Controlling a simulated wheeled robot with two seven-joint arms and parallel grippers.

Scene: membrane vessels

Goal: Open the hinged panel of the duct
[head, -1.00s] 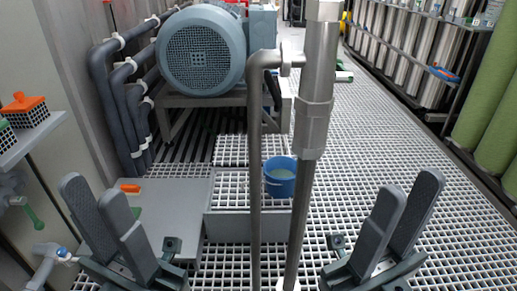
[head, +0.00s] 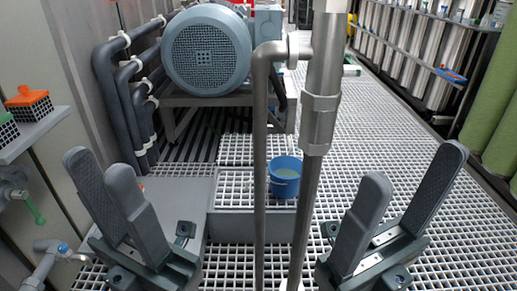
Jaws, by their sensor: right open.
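A flat grey panel (head: 190,195) lies low at the left of the grated floor and looks like the duct's panel, closed flat. A small orange piece (head: 141,186) on it barely shows past my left gripper. My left gripper (head: 98,165) is in front of the panel in this view and hides much of it. My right gripper (head: 411,166) is open and empty over the grating at right, well away from the panel. The panel's hinge cannot be made out.
Two upright grey pipes (head: 260,170) (head: 310,180) stand between my grippers. A blue bucket (head: 285,178) stands behind them. A blue-grey motor (head: 207,50) is at the back. A shelf with an orange-topped block (head: 28,102) juts in at left. The grated floor (head: 390,120) is clear at right.

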